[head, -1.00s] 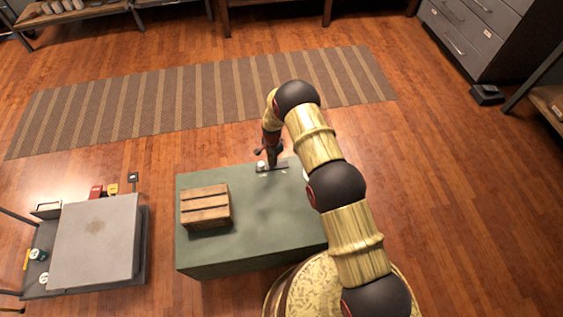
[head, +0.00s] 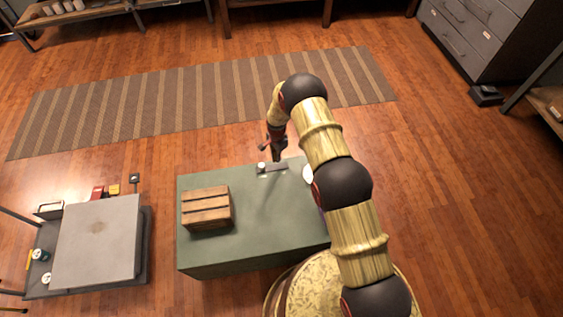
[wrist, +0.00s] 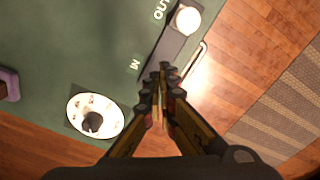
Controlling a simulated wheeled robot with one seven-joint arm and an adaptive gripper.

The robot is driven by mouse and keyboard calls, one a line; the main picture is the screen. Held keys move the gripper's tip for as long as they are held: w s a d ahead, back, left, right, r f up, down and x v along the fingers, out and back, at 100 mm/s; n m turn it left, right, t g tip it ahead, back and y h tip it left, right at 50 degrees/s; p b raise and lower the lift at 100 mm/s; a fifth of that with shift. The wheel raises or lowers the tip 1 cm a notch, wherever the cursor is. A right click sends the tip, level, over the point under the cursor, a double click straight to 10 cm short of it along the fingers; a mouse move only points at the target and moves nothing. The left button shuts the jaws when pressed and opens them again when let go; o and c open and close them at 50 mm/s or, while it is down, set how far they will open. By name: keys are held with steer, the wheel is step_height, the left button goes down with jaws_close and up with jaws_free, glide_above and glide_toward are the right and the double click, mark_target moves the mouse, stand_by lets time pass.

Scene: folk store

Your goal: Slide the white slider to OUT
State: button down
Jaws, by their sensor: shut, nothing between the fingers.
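The white slider (wrist: 186,20) is a round knob on a dark track (wrist: 172,50) on the green table top (wrist: 70,40). In the wrist view it sits at the track end beside the word OUT; the word IN is by the other end. In the head view the slider (head: 261,167) is at the left end of the track (head: 274,167). My gripper (wrist: 163,72) is shut and empty. It appears over the IN end of the track, apart from the slider. The head view shows my gripper (head: 279,158) right of the slider; its height above the track is unclear.
A white dial (wrist: 95,116) with a dark knob is near the IN end. A metal handle (wrist: 190,70) runs along the table edge. A wooden crate (head: 206,207) stands on the table's left. A purple object (wrist: 8,84) is at the wrist view's left edge.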

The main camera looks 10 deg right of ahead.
step_height(320, 180, up, 5)
steer(key=shift+f+p, duration=0.1)
steer(key=shift+p, duration=0.9)
steer(key=s+d+r+n+g, duration=0.15)
steer(key=s+n, duration=0.35)
steer(key=s, duration=0.5)
steer(key=s+d+r+n, duration=0.15)
steer(key=s+r, duration=0.25)
steer(key=r, duration=0.6)
steer(key=s+r+n, duration=0.3)
steer(key=s+r, duration=0.1)
steer(key=r, duration=0.7)
steer(key=s+d+r+n, duration=0.15)
steer(key=s+r, duration=0.25)
steer(key=r, duration=0.6)
steer(key=s+d+r+t, duration=0.1)
steer(key=s+r+t, duration=0.2)
steer(key=s+r, duration=0.5)
steer(key=s+d+r+n+t, duration=0.1)
steer(key=s+r+t, duration=0.3)
steer(key=s+r, duration=0.5)
step_height(320, 180, up, 8)
steer(key=shift+s+d+f, duration=0.25)
steer(key=shift+s+d, duration=0.05)
steer(key=shift+d, duration=0.05)
